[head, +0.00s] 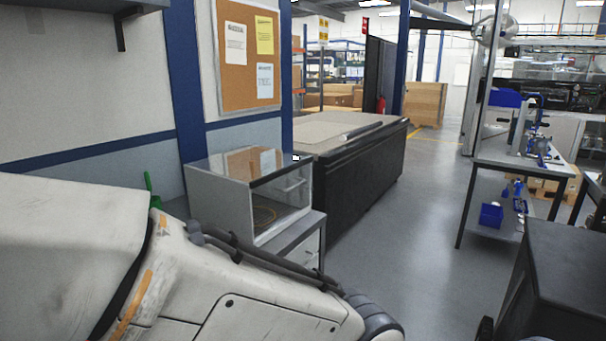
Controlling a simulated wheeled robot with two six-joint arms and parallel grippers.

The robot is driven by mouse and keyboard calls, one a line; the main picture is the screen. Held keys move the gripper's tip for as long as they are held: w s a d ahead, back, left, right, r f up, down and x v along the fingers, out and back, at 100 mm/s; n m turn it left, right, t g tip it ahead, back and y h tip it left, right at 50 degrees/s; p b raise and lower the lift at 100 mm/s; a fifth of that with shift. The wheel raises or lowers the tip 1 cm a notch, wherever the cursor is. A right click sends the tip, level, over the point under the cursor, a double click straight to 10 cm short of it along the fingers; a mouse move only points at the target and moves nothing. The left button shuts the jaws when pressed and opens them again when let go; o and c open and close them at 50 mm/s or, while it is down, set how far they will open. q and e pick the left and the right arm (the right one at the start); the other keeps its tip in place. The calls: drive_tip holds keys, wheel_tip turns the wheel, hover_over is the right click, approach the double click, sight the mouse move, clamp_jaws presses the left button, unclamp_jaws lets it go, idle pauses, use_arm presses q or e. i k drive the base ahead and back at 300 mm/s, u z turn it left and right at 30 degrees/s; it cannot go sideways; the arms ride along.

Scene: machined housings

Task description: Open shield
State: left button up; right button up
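A box-shaped enclosure with pale side walls (220,203) stands on a small grey bench in the middle left. Its clear shield (285,200) covers the front and carries a light bar handle (294,185). The shield looks down and closed, though glare makes its lower edge hard to read. Neither of my grippers is in view. A large pale shape close to the camera hides the lower left and the bench's near part.
A long dark counter (365,180) stands behind the enclosure. A corkboard (248,58) hangs on the wall. A workbench (500,153) with blue parts is at right. A dark block (565,275) fills the lower right corner. Grey floor (425,240) between is clear.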

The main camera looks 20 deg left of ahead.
sight(251, 157)
drive_tip(key=u, duration=0.15)
drive_tip(key=i, duration=1.65)
drive_tip(key=u, duration=0.15)
